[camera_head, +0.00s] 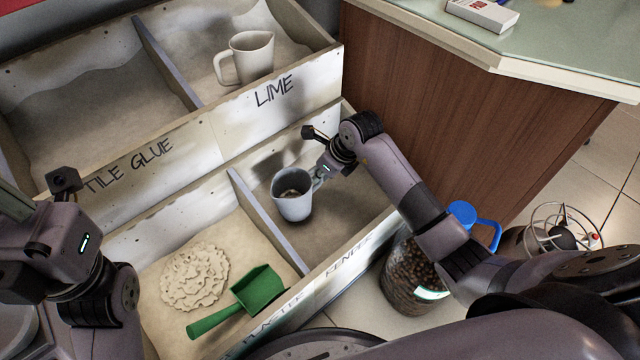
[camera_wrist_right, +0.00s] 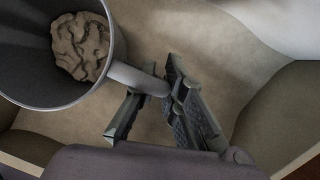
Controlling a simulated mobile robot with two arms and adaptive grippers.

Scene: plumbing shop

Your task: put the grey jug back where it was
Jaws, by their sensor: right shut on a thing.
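The grey jug (camera_head: 292,200) is in the lower right compartment, the one labelled RENDER, near its divider. It is roughly upright with some brownish material inside. My right gripper (camera_head: 322,174) is shut on its handle; in the right wrist view the handle (camera_wrist_right: 138,78) lies between the fingers (camera_wrist_right: 150,100), and the jug's rim and lumpy contents show at upper left. I cannot tell whether the jug's base touches the compartment's floor. My left gripper (camera_head: 40,215) is at the left edge, over the bins; its fingertips are not clearly visible.
A cream jug (camera_head: 252,58) stands in the LIME compartment. A green scoop (camera_head: 245,300) and a pale heap (camera_head: 195,277) lie in the PLASTER compartment. A blue-lidded container (camera_head: 410,280) stands on the floor by the bins. A wooden counter (camera_head: 450,110) is behind my right arm.

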